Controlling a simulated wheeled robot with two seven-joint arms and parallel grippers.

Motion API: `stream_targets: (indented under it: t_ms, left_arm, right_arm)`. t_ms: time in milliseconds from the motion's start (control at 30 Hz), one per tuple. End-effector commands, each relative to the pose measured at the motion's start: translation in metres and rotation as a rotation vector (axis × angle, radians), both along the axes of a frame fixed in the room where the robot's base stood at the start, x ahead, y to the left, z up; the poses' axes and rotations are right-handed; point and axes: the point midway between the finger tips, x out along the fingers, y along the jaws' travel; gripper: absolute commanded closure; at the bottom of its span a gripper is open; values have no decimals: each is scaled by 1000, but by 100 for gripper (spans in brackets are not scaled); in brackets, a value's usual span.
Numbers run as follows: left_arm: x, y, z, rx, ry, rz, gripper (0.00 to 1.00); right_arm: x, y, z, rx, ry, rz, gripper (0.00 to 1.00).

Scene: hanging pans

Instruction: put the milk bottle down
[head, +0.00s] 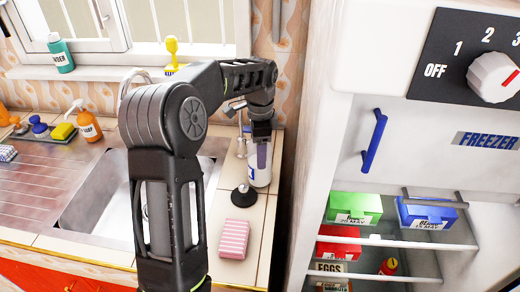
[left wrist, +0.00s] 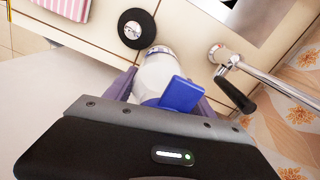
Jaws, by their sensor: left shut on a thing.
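The milk bottle (head: 259,176), white with some blue, is upright at the counter strip between the sink and the fridge. My left gripper (head: 262,152) is shut on it from above. In the left wrist view the white bottle (left wrist: 158,72) shows between the purple-grey fingers (left wrist: 160,92), with a blue part near the gripper. The bottle's base is at or very close to the tiled counter (head: 256,212); I cannot tell whether it touches. The right gripper is not in view.
The tap (left wrist: 235,68) is close beside the bottle. The sink (head: 95,205) is left; the open fridge (head: 400,250) is right.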

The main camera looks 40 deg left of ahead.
Motion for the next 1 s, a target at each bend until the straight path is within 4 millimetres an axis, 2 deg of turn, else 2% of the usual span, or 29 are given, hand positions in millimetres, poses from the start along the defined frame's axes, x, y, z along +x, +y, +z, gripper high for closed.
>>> stream_targets:
  t_ms: [300,333,400,600,833,1000]
  left_arm:
    - [0,0,-2,0,-1,0,100]
    - [0,0,-3,0,0,0,36]
    - [0,0,-2,0,0,0,30]
    - [0,0,-2,0,0,0,15]
    - [0,0,-2,0,0,0,15]
    - [0,0,6,0,-1,0,15]
  right_arm:
    - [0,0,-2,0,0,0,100]
    - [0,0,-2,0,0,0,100]
    - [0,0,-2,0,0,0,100]
    - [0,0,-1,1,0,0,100]
    - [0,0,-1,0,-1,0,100]
    - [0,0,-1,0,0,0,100]
